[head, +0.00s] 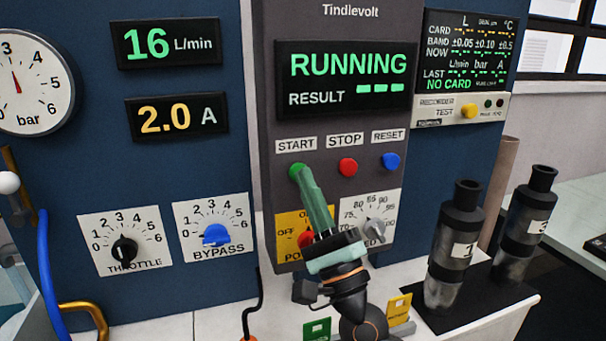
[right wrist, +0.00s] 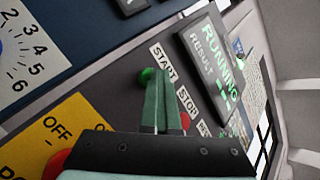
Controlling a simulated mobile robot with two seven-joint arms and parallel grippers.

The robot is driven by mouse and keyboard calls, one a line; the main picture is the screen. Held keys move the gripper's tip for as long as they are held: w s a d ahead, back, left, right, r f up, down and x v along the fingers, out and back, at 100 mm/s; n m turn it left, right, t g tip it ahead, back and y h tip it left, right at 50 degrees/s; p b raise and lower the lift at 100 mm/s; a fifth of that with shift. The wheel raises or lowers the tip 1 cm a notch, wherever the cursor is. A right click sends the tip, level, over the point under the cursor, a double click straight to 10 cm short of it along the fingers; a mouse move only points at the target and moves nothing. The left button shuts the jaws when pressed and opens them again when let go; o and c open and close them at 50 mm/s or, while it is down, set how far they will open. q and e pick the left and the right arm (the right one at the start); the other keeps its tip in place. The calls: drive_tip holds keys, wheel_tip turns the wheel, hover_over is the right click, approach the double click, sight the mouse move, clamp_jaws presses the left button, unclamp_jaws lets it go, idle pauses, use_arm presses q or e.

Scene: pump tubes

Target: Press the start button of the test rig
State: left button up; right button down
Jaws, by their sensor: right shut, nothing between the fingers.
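The test rig's grey control panel (head: 335,20) stands in the middle of the head view. Its green start button (head: 295,170) is under the START label, and it also shows in the right wrist view (right wrist: 147,75). My right gripper (head: 306,176) is shut and empty, its green fingers pointing up the panel with the tips at the start button. The tips partly cover the button in the head view; I cannot tell whether they touch it. The display (head: 346,80) reads RUNNING, with dashes beside RESULT. My left gripper is not in view.
The red stop button (head: 348,167) and blue reset button (head: 390,161) are right of the start button. A red switch on a yellow plate (head: 289,222) and a grey dial (head: 376,230) sit below, close to my gripper. Two dark cylinders stand at right, one numbered 1 (head: 457,240).

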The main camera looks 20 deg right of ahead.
drive_tip(key=s, duration=0.2)
drive_tip(key=s+p, duration=0.1)
drive_tip(key=s, duration=0.2)
drive_tip(key=shift+s+d+f, duration=0.1)
drive_tip(key=shift+s+d, duration=0.1)
drive_tip(key=shift+s, duration=0.15)
idle(0.5)
